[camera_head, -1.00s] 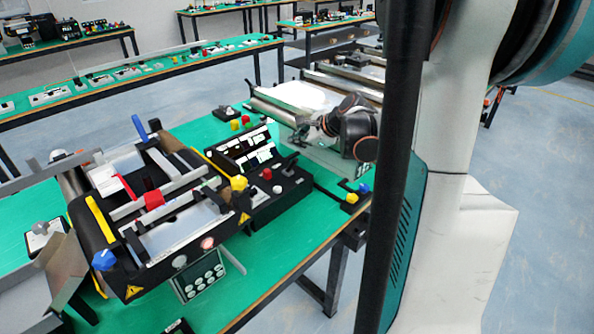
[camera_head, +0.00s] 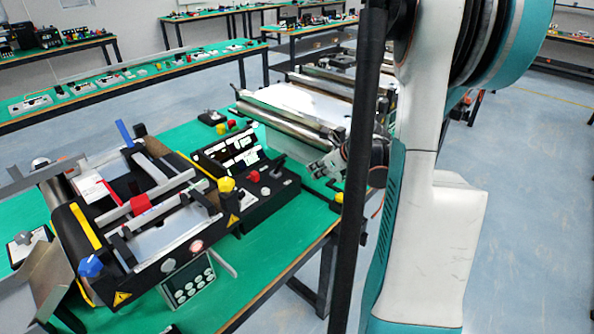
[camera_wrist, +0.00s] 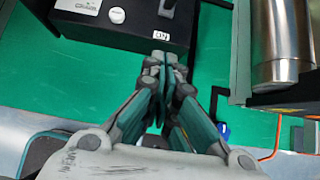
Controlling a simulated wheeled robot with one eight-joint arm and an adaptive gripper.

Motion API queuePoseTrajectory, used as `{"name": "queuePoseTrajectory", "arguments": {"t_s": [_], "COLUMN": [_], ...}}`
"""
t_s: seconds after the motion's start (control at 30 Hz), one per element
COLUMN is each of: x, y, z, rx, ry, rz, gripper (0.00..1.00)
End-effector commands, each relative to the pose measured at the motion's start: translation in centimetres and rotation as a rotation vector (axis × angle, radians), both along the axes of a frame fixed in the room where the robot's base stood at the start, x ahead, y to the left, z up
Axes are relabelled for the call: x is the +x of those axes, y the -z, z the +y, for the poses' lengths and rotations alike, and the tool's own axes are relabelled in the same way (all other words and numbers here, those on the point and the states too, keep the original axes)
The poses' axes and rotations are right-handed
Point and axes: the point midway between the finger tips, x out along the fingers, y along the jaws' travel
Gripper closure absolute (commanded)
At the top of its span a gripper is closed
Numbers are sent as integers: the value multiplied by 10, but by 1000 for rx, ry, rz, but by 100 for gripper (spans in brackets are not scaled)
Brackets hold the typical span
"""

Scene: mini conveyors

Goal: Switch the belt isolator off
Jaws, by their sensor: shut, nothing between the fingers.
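A black control box (camera_head: 262,205) stands on the green bench, with a yellow knob (camera_head: 226,185), a red button (camera_head: 254,176) and a black lever (camera_head: 279,168) on top. No label readable here marks the belt isolator, so I cannot tell which control it is. My gripper (camera_head: 318,168) is shut and empty, just right of the box. In the wrist view my gripper (camera_wrist: 162,66) points at the edge of a black box (camera_wrist: 125,20) carrying a white button (camera_wrist: 117,15), a small label and a dark lever (camera_wrist: 167,7). Contact with the box cannot be judged.
A steel roller (camera_wrist: 277,45) stands right of my gripper, with a black bracket between. A blue part (camera_wrist: 223,130) lies low at the right. A machine with a blue knob (camera_head: 90,266) fills the bench's left. Green bench top is bare left of my gripper in the wrist view.

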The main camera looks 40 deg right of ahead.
Motion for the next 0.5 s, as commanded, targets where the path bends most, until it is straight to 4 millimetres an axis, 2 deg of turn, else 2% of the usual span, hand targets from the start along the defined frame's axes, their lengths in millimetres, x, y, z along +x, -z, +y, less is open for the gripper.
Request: {"name": "queuePoseTrajectory", "arguments": {"t_s": [0.17,0.5], "x": [14,60], "y": [17,65], "z": [2,5], "rx": [0,-1], "ry": [-4,-3], "rz": [0,0], "gripper": [100,100]}}
